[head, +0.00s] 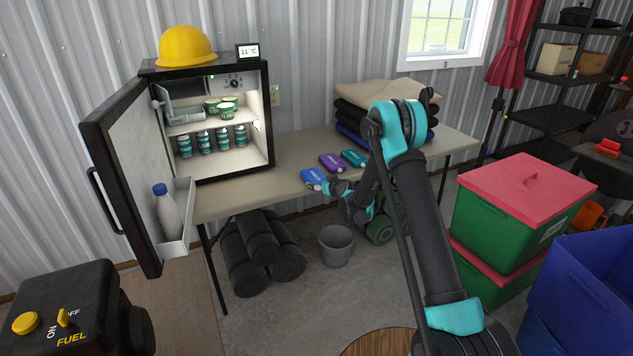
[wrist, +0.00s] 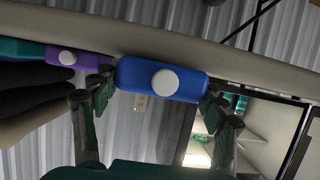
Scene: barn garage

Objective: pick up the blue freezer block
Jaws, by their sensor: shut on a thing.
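The blue freezer block (head: 314,178) is at the front edge of the table (head: 290,178), left of the other blocks. My gripper (head: 330,187) reaches it from the front. In the wrist view the blue block (wrist: 138,82) has a round white cap and sits between the two fingers of my gripper (wrist: 158,92), which are shut on its ends. The table edge (wrist: 200,46) runs right beside the block there. I cannot tell whether the block still touches the table top.
A purple block (head: 332,163) and a teal block (head: 354,158) lie close by on the table. An open mini fridge (head: 267,130) stands left, its door (head: 118,165) swung outward. Folded cloths (head: 350,112) are stacked behind right. A grey bucket (head: 336,246) is on the floor below.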

